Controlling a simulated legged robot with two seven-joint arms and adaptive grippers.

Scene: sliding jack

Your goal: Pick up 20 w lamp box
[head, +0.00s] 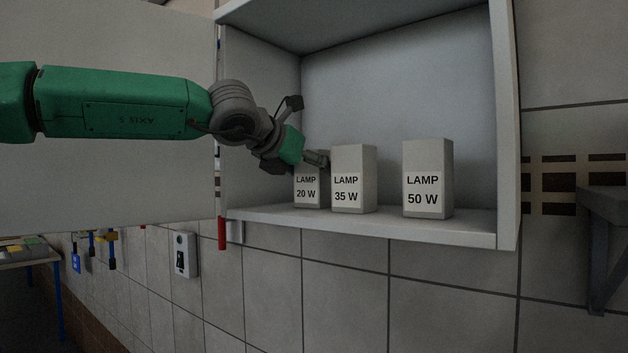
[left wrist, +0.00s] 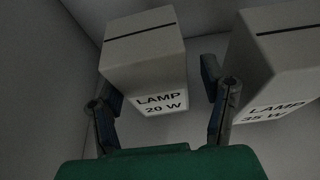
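The 20 W lamp box (head: 306,190) is a white upright box on the cabinet shelf, leftmost of three lamp boxes. Its top is hidden behind my left gripper (head: 297,160) in the head view. In the left wrist view the 20 W lamp box (left wrist: 146,62) stands between the two fingers of my left gripper (left wrist: 160,95). The fingers are spread, one on each side of the box. A gap shows between the right finger and the box; whether the left finger touches cannot be told. My right gripper is not in view.
The 35 W box (head: 353,180) stands close to the right of the 20 W box, near my right finger. The 50 W box (head: 427,178) is farther right. The cabinet (head: 370,228) has side walls, a roof and an open door (head: 100,185) at left.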

